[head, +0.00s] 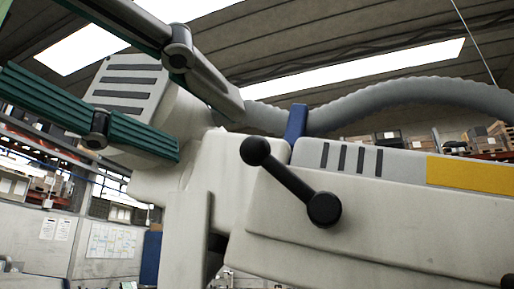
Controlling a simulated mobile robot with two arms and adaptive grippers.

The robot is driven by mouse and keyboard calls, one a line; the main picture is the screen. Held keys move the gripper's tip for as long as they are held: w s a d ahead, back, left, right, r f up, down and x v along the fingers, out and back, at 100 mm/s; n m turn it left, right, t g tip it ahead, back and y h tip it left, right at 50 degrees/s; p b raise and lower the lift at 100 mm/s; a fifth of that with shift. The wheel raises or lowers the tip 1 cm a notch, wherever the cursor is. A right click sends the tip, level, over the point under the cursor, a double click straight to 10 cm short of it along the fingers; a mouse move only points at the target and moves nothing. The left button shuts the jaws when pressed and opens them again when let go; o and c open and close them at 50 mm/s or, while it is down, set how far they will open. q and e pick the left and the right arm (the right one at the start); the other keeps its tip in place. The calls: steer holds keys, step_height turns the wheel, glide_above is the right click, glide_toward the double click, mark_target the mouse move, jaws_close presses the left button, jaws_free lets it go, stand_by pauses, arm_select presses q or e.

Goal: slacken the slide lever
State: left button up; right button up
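The slide lever (288,179) is black, with a ball knob at its upper left end and a round hub at its lower right end. My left gripper (207,128) comes in from the upper left. Its two fingers are spread wide, with nothing held between them. The fingertips are up and left of the ball knob in the picture, apart from it. My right gripper does not show.
A grey ribbed hose (400,100) runs above the arm, with a blue band (295,123) near it. A vented pale housing (128,85) stands behind my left fingers. Shelves with boxes and a wall with papers lie far behind.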

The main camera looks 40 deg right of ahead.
mark_target(248, 143)
arm_select(q)
steer(key=w+d+t+p, duration=0.1)
steer(key=d, duration=0.2)
steer(key=w+d+r+t+p, duration=0.1)
steer(key=w+d+p, duration=0.1)
steer(key=d, duration=0.2)
steer(key=w+d+t+p, duration=0.1)
steer(key=w+d, duration=0.1)
steer(key=d, duration=0.1)
steer(key=shift+d+r+n+y, duration=0.2)
steer(key=shift+r+n+y, duration=0.15)
steer(key=shift+n+y, duration=0.05)
jaws_close()
